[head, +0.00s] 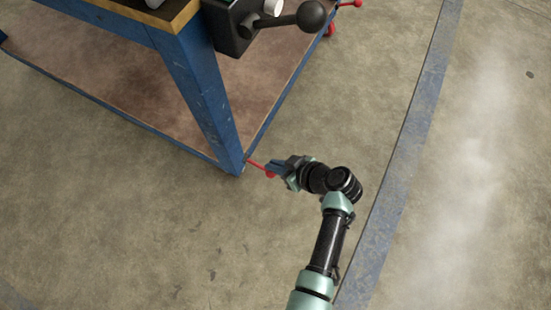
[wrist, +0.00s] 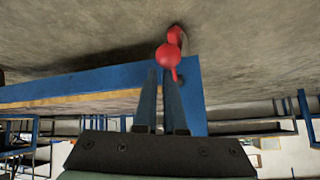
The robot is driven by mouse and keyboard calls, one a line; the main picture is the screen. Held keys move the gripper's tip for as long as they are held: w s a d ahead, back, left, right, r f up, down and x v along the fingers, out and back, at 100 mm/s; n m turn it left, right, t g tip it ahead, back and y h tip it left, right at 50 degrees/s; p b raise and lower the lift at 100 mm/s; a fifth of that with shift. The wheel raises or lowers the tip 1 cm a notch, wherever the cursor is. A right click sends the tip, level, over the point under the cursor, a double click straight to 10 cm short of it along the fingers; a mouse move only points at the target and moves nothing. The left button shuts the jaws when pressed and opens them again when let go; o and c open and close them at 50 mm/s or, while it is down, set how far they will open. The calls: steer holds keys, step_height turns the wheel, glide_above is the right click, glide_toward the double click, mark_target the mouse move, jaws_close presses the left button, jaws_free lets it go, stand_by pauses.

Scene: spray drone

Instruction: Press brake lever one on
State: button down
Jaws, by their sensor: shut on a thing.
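A red brake lever (head: 256,164) with a round ball end sticks out from the foot of the near blue bench leg, low over the floor. My gripper (head: 273,171) is at its ball end, fingers pointing left toward the leg. In the wrist view the red ball (wrist: 167,55) shows just past my gripper's fingertips (wrist: 162,76), which are close together at the lever. The exact contact is hard to see. A second red lever (head: 350,3) shows at the far leg, well away from my gripper. No label tells which lever is number one.
The blue workbench (head: 190,85) has a brown lower shelf (head: 90,65) on the left. A dark box with a black ball-ended handle (head: 311,15) overhangs the bench's right side. The concrete floor is clear around my arm, with a blue-grey stripe (head: 400,160) to the right.

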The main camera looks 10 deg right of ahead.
steer(key=shift+s+f, duration=0.45)
steer(key=shift+f, duration=0.15)
step_height(320, 180, up, 5)
steer(key=w+p, duration=0.3)
steer(key=s+d+r+p, duration=0.1)
steer(key=s+d+p, duration=0.3)
steer(key=s+d, duration=0.2)
steer(key=shift+s+d+r, duration=0.15)
steer(key=shift+s+d, duration=0.15)
